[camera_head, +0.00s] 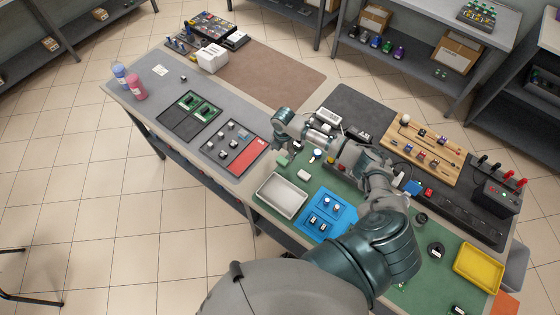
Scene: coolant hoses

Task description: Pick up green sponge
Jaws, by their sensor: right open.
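A small green block (283,160), which looks like the green sponge, lies on the green mat just above the white tray. My right gripper (278,147) hangs over the table at the end of my right arm, just above the green block in the picture. It is open and appears empty. Whether its fingers touch the block is too small to tell. My left gripper does not show.
A white tray (262,192) and a blue tray with small parts (345,217) lie close by. A small white block (304,175) sits right of the sponge. A red-and-grey mat (246,160) is left. A wooden board (447,172) and yellow tray (459,270) are right.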

